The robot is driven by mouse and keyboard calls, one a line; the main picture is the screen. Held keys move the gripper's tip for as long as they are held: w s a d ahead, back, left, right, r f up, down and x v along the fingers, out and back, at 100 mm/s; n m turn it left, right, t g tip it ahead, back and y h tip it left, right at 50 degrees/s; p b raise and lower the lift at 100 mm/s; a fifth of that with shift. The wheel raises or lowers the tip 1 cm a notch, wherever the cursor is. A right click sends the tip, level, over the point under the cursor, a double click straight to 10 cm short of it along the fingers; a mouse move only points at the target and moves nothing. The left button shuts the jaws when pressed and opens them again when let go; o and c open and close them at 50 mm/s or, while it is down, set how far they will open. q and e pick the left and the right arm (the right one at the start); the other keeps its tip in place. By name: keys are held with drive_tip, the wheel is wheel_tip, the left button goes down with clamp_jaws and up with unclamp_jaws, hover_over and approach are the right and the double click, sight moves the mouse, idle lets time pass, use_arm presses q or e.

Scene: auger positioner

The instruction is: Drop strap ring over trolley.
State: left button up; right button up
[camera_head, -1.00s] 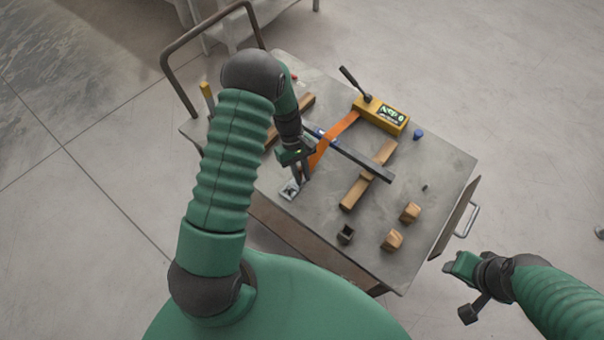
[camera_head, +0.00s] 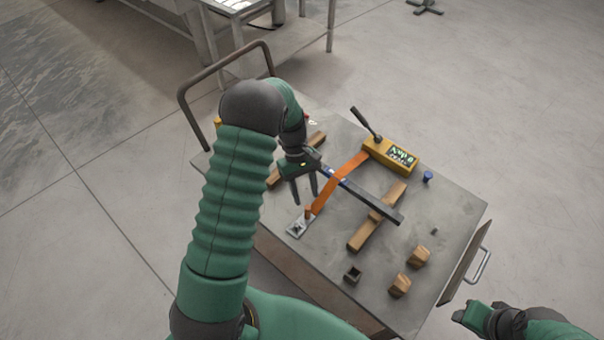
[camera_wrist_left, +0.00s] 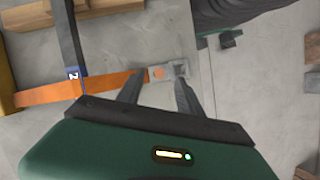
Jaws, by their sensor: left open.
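An orange strap (camera_head: 335,182) runs from a yellow box with a dark lever (camera_head: 392,156) to a small metal plate (camera_head: 299,226) near the trolley's near left edge. Its end lies at the plate. In the wrist view the strap (camera_wrist_left: 85,88) ends at the grey metal fitting (camera_wrist_left: 170,72); whether a ring is around anything there cannot be told. My left gripper (camera_head: 304,199) is open and empty, its fingers apart, just above and left of the strap end. The wrist view shows its fingers (camera_wrist_left: 159,88) either side of that end. My right gripper (camera_head: 474,317) is low at right, partly cut off.
The trolley has a handle (camera_head: 225,70) at the back left.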

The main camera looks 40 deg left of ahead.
use_arm(q)
drive_tip(key=v, duration=0.8)
drive_tip(key=s+d+r+m+t+y, duration=0.2)
drive_tip(key=s+d+m+t+y, duration=0.2)
drive_tip(key=s+d+m, duration=0.8)
drive_tip(key=shift+d+r+m+t, duration=0.15)
drive_tip(key=shift+d+m+t, duration=0.15)
drive_tip(key=shift+d, duration=0.35)
